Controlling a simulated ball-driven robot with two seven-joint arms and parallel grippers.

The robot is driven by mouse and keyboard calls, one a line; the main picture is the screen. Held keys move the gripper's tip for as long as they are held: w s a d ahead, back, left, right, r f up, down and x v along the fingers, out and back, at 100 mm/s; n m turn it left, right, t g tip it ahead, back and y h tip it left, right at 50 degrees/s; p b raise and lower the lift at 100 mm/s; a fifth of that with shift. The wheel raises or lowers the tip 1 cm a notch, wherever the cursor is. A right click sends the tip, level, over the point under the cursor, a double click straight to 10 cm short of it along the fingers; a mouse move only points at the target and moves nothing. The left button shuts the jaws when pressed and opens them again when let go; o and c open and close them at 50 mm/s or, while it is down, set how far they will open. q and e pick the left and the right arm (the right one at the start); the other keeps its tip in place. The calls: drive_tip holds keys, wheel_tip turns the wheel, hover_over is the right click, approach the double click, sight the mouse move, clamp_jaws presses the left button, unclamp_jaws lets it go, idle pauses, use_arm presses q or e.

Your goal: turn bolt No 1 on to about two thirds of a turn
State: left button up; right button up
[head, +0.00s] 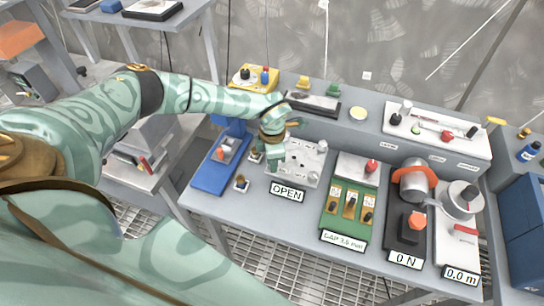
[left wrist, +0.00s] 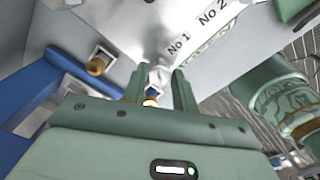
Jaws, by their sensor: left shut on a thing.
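A pale metal plate (head: 312,160) lies on the grey bench behind a sign that reads OPEN (head: 287,192). My left gripper (head: 275,165) points down at the plate's left side. In the left wrist view its two fingers (left wrist: 160,74) are closed around a small shiny grey piece (left wrist: 160,77), beside the No 1 label (left wrist: 178,48). I take this piece for bolt No 1; its head is mostly hidden between the fingers, and its turn angle cannot be read. The No 2 label (left wrist: 212,18) is farther along the plate. My right gripper is not in view.
Two small brass-coloured fittings (head: 240,183) stand left of the plate, near a blue stand (head: 213,178). A green board (head: 335,222) with several brass parts lies to the right, then a black plate with an orange knob (head: 416,221). A raised shelf runs behind.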

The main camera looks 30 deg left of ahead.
use_arm(q)
drive_tip(key=shift+w+r+m+p, duration=0.1)
drive_tip(key=shift+m+p, duration=0.25)
drive_tip(key=shift+m, duration=0.85)
drive_tip(key=o, duration=1)
wheel_tip(320, 180, up, 16)
drive_tip(key=shift+r+p, duration=0.1)
drive_tip(key=shift+p, duration=1)
